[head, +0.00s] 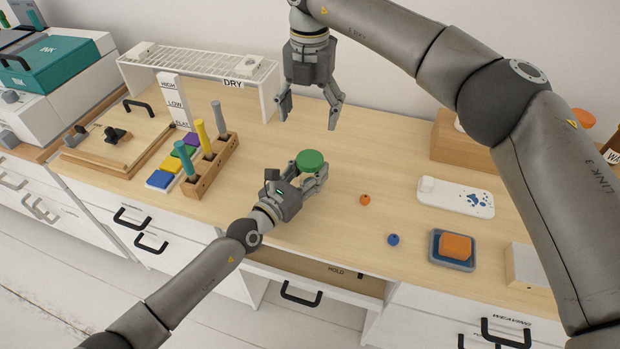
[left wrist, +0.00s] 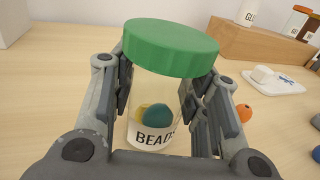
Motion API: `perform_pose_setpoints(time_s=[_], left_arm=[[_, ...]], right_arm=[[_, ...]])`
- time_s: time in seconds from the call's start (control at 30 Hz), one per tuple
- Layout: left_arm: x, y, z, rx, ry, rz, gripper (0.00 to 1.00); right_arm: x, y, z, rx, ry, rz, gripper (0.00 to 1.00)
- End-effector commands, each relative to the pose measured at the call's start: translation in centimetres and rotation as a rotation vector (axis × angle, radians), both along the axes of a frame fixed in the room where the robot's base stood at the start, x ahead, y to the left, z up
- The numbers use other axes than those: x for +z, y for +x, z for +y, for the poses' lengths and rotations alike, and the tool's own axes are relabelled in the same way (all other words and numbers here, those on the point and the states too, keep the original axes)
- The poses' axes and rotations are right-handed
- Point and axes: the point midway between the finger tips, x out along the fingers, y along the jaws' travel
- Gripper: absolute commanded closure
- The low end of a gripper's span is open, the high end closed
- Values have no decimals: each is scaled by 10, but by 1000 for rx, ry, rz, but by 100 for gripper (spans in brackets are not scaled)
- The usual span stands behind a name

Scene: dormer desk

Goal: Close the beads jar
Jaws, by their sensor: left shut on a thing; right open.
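The beads jar (left wrist: 152,140) is a clear jar with a "BEADS" label and a few coloured beads inside, upright on the desk. A green lid (left wrist: 171,47) sits on its top, and the lid also shows in the head view (head: 310,160). I cannot tell whether the lid is fully tightened. My left gripper (head: 308,178) is shut on the jar's body, one finger on each side below the lid. My right gripper (head: 309,111) is open and empty, pointing down above the desk, behind and higher than the jar.
An orange bead (head: 365,200) and a blue bead (head: 393,240) lie right of the jar. A wooden holder (head: 213,170) with coloured pegs stands left, a white drying rack (head: 200,65) behind. A white tray (head: 455,198) and an orange block (head: 456,246) are at right.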

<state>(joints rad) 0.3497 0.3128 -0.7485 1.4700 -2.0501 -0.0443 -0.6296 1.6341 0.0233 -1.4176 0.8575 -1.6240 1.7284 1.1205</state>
Motion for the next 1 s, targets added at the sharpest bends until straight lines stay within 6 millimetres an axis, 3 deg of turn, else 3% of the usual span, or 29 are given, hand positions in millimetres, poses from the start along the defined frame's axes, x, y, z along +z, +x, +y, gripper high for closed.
perform_pose_setpoints(time_s=[0.27,0.3,0.47,0.83,1.0], left_arm=[[0,0,0,0,1,1,100],[0,0,0,0,1,1,52],[0,0,0,0,0,0,32],[-1,-2,2,0,0,1,32],[-2,-18,14,1,0,3,32]], right_arm=[[1,0,0,0,0,0,23],[1,0,0,0,0,0,23],[1,0,0,0,0,0,23],[1,0,0,0,0,0,23],[1,0,0,0,0,0,23]])
